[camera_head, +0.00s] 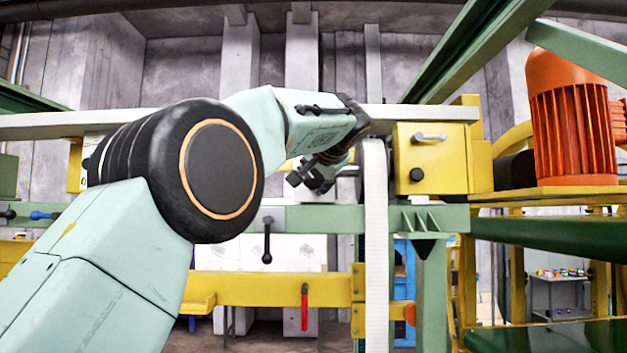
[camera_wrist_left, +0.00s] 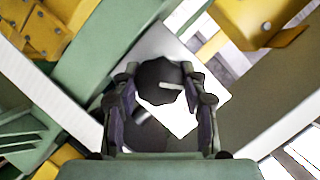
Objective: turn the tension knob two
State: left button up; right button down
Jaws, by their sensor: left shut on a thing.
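My left gripper (camera_head: 312,176) reaches in from the left in the head view, beside the upright white belt. In the left wrist view its two fingers (camera_wrist_left: 160,105) stand on either side of a black lobed knob (camera_wrist_left: 157,80) with a pale mark on its right. The gripper is shut on this knob. A second dark round shape with a pale mark shows below the knob, between the fingers; I cannot tell whether it is a reflection. In the head view my gripper and wrist hide the held knob. My right gripper is in neither view.
The white belt (camera_head: 375,250) runs down just right of my gripper. A yellow box (camera_head: 440,160) with a black button and an orange motor (camera_head: 570,120) stand at right. A black-handled lever (camera_head: 267,240) and a red handle (camera_head: 304,307) hang below. Green and yellow beams surround the gripper.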

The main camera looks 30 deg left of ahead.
pick_arm(q)
jog(key=shift+f, duration=0.1)
jog(key=o, duration=1.2)
jog(key=shift+s+d, duration=0.15)
jog(key=shift+d, duration=0.05)
jog(key=shift+c, duration=0.2)
jog(key=shift+a, duration=0.1)
jog(key=v, duration=1.1)
jog(key=shift+s+d+r, duration=0.15)
jog(key=shift+d+r, duration=0.1)
jog(key=shift+d, duration=0.1)
